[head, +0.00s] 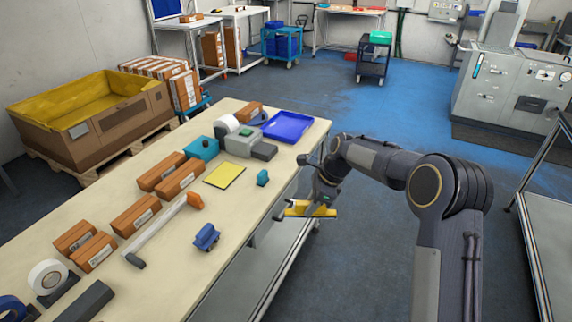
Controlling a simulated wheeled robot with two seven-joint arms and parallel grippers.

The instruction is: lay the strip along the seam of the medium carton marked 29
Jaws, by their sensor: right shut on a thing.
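My right gripper (308,208) is shut on a yellow, elongated thing (325,211), held beside the right edge of the table, apart from the cartons. I cannot tell whether this thing is the strip. Several brown cartons with white labels stand on the table: a near pair (75,237) (95,252), one in the middle (135,215), a pair farther back (162,172) (180,179) and one at the far end (250,112). Their numbers are too small to read, so I cannot tell which is marked 29. My left gripper is out of view.
The table (172,276) also bears a long pale bar (160,228) with an orange end, a white tape roll (48,275), a blue device (207,237), a teal piece (262,178), a yellow mat (224,174), a grey machine (243,141) and a blue tray (288,127). Its front right is clear.

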